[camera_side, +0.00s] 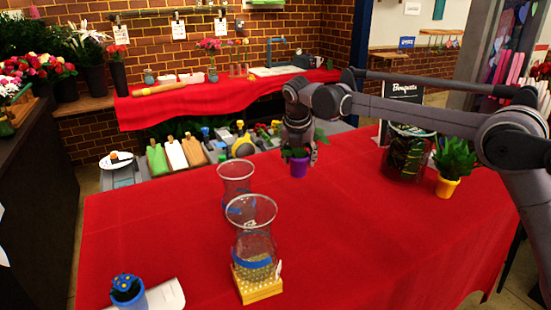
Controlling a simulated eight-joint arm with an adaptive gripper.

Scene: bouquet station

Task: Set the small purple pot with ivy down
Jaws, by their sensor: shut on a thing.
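The small purple pot (299,167) with green ivy (293,152) is toward the back of the red-covered table. My gripper (313,155) comes down from above and is shut on the purple pot at its right side. The pot looks upright. I cannot tell whether its base touches the cloth or hangs just above it. The ivy and the arm hide part of the gripper's fingers.
Two clear glass vases (252,250) stand left of centre, the front one on a wooden block (257,287). The red cloth (360,240) is clear at centre right.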

